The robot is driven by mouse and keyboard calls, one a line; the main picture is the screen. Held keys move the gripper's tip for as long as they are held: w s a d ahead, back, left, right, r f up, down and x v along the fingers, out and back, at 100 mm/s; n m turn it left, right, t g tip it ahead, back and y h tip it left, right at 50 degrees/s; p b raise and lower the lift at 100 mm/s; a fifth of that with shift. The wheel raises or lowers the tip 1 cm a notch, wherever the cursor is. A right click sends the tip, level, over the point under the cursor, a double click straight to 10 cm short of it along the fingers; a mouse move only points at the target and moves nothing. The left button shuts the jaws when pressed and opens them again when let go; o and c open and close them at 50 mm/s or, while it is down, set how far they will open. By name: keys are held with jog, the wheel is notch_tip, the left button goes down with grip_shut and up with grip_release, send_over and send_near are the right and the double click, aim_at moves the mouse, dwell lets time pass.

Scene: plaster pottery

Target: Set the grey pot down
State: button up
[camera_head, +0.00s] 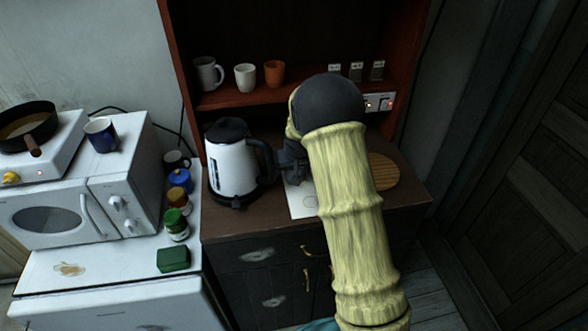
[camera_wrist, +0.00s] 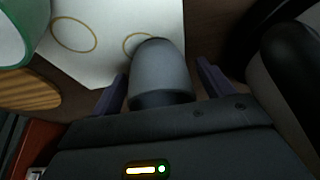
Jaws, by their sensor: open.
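The grey pot (camera_wrist: 160,75) stands between my gripper's two fingers in the wrist view. It is by a white sheet (camera_wrist: 108,45) with drawn rings, and its top end overlaps one ring (camera_wrist: 137,40). A second ring (camera_wrist: 73,33) on the sheet is bare. My gripper (camera_wrist: 160,82) is open, with a finger on each side of the pot and a visible gap at the right finger. In the head view my gripper (camera_head: 292,168) is dark and partly hidden by my arm, over the sheet (camera_head: 302,207). I cannot make out the pot there.
A white kettle (camera_head: 232,165) stands close left of my gripper. A round wooden board (camera_head: 383,171) lies right of my arm. A green and white vessel (camera_wrist: 20,35) is at the wrist view's upper left. Shelf cups (camera_head: 245,77) stand behind.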

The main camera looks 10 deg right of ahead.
jog(key=shift+r, duration=0.25)
jog(key=b+v, duration=0.2)
jog(key=v, duration=1)
jog(key=shift+s+f, duration=0.1)
jog(key=s+f+g, duration=0.1)
jog(key=s+f, duration=0.1)
jog(key=s, duration=1.1)
jog(key=s+f, duration=0.1)
jog(key=s, duration=1.2)
jog(key=shift+s+d+f+g, duration=0.15)
jog(key=shift+d+f+g, duration=0.25)
jog(key=shift+d, duration=0.05)
